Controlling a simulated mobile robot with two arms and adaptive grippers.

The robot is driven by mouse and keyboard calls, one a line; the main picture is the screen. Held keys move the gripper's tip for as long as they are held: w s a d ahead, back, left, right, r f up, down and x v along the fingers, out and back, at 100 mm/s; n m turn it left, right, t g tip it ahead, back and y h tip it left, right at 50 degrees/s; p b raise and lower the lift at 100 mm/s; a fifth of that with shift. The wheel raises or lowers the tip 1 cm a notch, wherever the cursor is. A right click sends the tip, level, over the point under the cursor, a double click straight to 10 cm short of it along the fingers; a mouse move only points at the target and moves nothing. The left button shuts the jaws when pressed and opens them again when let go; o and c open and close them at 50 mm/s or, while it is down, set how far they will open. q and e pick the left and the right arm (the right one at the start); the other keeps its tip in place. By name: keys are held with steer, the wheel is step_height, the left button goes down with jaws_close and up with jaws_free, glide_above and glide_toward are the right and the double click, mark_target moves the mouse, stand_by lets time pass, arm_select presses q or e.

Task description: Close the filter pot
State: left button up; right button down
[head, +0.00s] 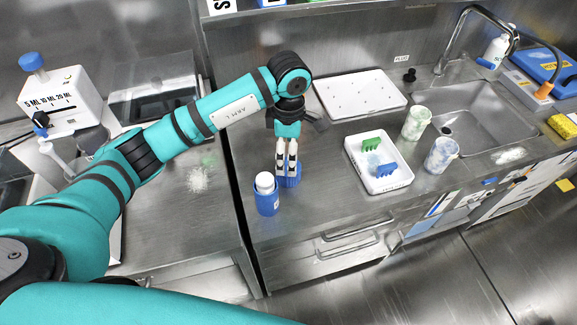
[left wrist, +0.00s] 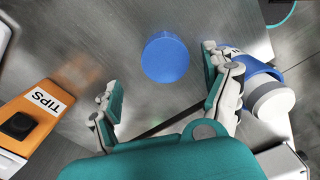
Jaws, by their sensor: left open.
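A blue round piece (head: 288,181) stands on the counter directly below my left gripper (head: 287,168). In the left wrist view the blue piece (left wrist: 165,57) shows as a plain blue disc, ahead of and between the open fingers. The left gripper (left wrist: 160,100) is open, with nothing held. A blue container with a white cap (head: 267,196) stands upright close beside the blue piece. It also shows in the left wrist view (left wrist: 268,98), partly behind the right finger. I cannot tell which of these is the filter pot. My right gripper is not in view.
A white tray (head: 350,150) with green and blue pieces lies to the right, near two stained cups (head: 416,123) and the sink (head: 480,112). A white board (head: 360,94) lies behind. An orange TIPS box (left wrist: 35,112) is at left in the wrist view.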

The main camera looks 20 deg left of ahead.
arm_select(q)
steer(key=shift+f, duration=0.9)
steer(key=shift+s+f+p, duration=0.1)
steer(key=shift+f+p, duration=0.15)
steer(key=shift+p, duration=0.05)
steer(key=f, duration=0.2)
steer(key=f+p, duration=0.1)
steer(key=shift+s+d+f, duration=0.15)
steer(key=shift+s+f, duration=0.15)
steer(key=shift+f, duration=0.55)
steer(key=shift+c, duration=0.3)
steer(key=c, duration=0.9)
